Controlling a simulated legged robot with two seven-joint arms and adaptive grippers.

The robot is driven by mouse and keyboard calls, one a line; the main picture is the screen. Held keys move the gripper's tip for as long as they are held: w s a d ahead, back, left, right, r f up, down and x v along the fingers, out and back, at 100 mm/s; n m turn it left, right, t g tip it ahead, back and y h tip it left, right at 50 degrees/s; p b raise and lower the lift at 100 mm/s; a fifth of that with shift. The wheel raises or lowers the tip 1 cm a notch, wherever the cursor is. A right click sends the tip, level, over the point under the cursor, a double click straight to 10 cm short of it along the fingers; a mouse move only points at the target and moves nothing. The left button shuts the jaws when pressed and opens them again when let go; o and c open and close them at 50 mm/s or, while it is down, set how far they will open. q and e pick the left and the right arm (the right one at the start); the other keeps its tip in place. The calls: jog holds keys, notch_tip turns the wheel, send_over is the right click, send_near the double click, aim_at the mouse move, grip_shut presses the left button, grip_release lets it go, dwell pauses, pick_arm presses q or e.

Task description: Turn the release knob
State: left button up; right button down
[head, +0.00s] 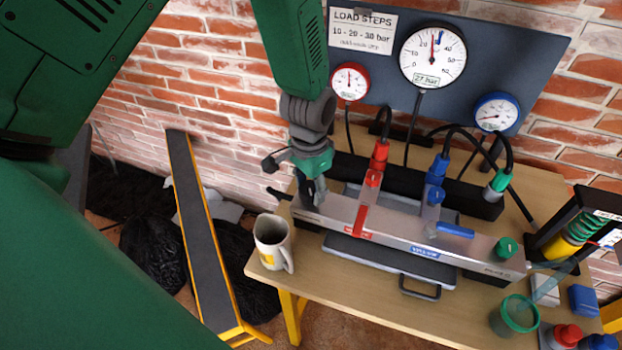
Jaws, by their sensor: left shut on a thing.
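My left gripper (312,184) comes down from the top onto the left end of the silver manifold bar (400,233) on the bench. Its dark fingers are shut on a small part there, the release knob, which they mostly hide; its turn angle cannot be told. A thin dark lever (279,194) sticks out at the bar's left end. A green knob (506,247) sits on the bar's right end, and a blue lever (455,230) lies between. My right gripper is not in view.
A pale mug (273,243) stands at the wooden bench's left edge, close to my left gripper. Gauges hang on a dark panel (383,72), the large one (433,57) reading about 27 bar. Black hoses rise behind the bar. A green cup (513,316) stands front right.

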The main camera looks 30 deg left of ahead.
pick_arm(q)
jog(key=n+p, duration=0.1)
jog(key=n, duration=0.1)
jog(key=n+p, duration=0.2)
jog(key=n, duration=0.1)
jog(key=shift+w+a+r+n, duration=0.1)
jog(key=shift+w+r+n, duration=0.1)
jog(key=shift+n, duration=0.1)
jog(key=n+p, duration=0.2)
jog(key=n, duration=0.1)
jog(key=shift+a+n+p, duration=0.1)
jog(key=shift+n+p, duration=0.5)
jog(key=shift+n, duration=0.8)
jog(key=o, duration=1.2)
jog(key=shift+c, duration=0.2)
jog(key=shift+f, duration=0.15)
jog(key=shift+s, duration=0.1)
